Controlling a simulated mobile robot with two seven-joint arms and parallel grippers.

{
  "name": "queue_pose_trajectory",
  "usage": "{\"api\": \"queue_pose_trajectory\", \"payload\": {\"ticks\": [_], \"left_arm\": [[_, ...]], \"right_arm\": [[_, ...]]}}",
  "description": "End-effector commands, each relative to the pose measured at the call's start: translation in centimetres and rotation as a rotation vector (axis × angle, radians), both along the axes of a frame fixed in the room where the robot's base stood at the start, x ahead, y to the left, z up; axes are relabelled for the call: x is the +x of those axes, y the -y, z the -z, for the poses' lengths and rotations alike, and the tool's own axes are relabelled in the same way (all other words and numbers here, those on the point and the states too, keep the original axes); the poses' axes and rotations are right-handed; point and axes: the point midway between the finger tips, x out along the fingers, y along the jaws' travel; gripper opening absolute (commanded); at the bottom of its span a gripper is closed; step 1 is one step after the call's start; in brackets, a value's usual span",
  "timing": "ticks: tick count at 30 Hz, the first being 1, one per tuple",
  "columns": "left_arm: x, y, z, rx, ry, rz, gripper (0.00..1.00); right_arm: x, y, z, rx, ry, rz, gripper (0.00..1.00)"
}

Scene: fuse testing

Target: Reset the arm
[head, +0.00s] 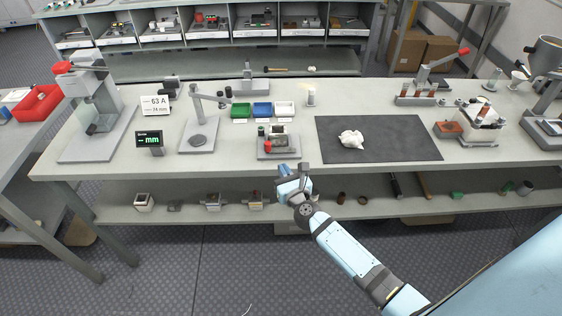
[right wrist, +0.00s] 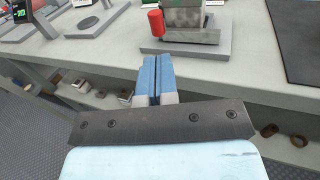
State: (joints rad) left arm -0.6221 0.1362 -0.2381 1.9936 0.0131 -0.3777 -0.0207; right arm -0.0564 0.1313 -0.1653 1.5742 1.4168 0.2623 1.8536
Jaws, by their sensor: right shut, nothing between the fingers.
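My right arm (head: 345,247) comes in from the lower right in the head view. Its gripper (head: 290,170) is just in front of the bench's front edge, close to the test fixture with a red knob (head: 278,146). In the right wrist view the two blue fingers (right wrist: 156,78) are pressed together with nothing between them. The fixture's grey base (right wrist: 192,48) and red knob (right wrist: 156,23) show beyond the fingertips, apart from them. My left gripper is not in view.
The bench (head: 240,164) holds a dark mat (head: 410,140) with a crumpled white cloth (head: 351,139), green, blue and white bins (head: 262,109), a display (head: 150,141) and several presses. A lower shelf (head: 370,208) runs under the bench edge. The floor (head: 180,270) in front is clear.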

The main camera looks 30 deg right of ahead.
Motion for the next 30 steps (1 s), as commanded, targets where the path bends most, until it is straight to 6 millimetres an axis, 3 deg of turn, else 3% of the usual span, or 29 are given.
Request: {"api": "queue_pose_trajectory", "payload": {"ticks": [3,9,21,23,26,30], "left_arm": [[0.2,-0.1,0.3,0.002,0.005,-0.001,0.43],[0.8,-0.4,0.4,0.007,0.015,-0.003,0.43],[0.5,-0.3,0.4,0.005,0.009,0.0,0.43],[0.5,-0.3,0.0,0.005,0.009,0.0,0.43],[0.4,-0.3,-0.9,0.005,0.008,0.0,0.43],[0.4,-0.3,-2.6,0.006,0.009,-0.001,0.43]], "right_arm": [[-2.6,-0.2,0.2,0.001,0.0,-0.001,0.0],[-5.2,-0.3,0.1,0.0,0.001,-0.001,0.0],[-6.3,-0.7,-0.2,-0.058,-0.004,-0.017,0.0],[-7.0,-1.3,-0.4,-0.17,-0.013,-0.043,0.0],[-9.2,-3.1,-0.8,-0.508,-0.033,-0.129,0.0],[-13.7,-6.3,-0.6,-1.188,-0.038,-0.306,0.0]]}}
